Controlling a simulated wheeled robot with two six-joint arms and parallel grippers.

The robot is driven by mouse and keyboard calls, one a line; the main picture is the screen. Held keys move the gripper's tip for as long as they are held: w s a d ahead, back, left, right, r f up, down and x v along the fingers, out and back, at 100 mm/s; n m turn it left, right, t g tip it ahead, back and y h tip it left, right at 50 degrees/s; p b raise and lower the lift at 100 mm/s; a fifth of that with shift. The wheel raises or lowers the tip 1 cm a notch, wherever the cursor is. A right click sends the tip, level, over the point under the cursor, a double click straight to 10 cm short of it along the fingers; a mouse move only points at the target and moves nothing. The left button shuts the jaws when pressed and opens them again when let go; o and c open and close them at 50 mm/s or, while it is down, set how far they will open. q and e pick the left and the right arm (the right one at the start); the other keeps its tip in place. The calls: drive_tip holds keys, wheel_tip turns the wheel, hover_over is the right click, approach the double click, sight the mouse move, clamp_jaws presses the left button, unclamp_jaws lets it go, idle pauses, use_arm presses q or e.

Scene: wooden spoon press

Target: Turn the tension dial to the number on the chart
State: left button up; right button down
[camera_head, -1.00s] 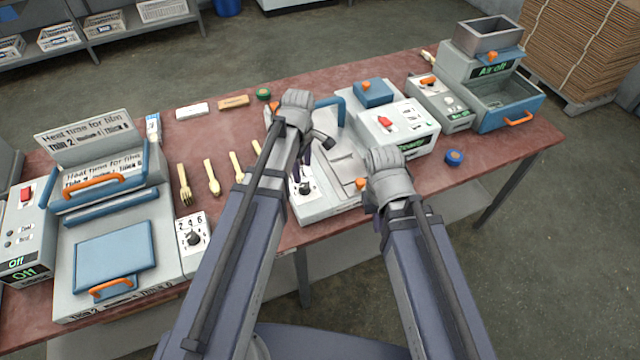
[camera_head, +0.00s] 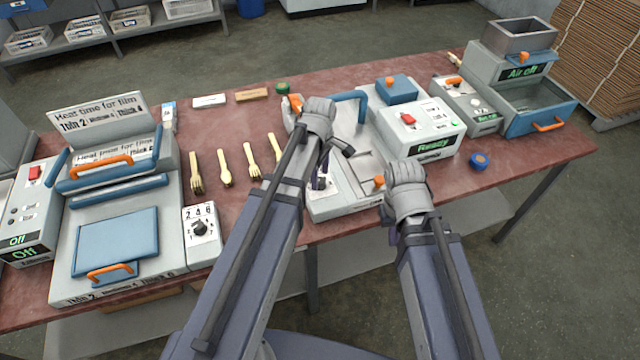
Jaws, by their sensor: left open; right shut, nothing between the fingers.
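A small dial (camera_head: 321,184) sits on the pale machine (camera_head: 345,203) in the middle of the table, mostly covered by my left arm. My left gripper (camera_head: 325,166) points down close above this dial; its dark fingers are open, and contact is unclear. My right gripper (camera_head: 384,190) is shut and empty beside an orange knob (camera_head: 379,181) at that machine's front right; its fingertips are mostly hidden. A chart board (camera_head: 98,115) at the left reads "Heat time for film", with Thin 2 and further entries partly legible. Another dial (camera_head: 201,228), marked 2, 4, 6, stands beside the left machine.
The left machine (camera_head: 115,240) has a blue pad and orange handles; its control box (camera_head: 30,215) reads "Off". Several wooden forks and spoons (camera_head: 225,168) lie between the machines. A box (camera_head: 432,130) reads "Ready". A blue round item (camera_head: 479,160) lies near the right edge.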

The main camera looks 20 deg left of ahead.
use_arm(q)
drive_tip(key=shift+f+b, duration=0.3)
drive_tip(key=shift+f, duration=0.35)
clamp_jaws()
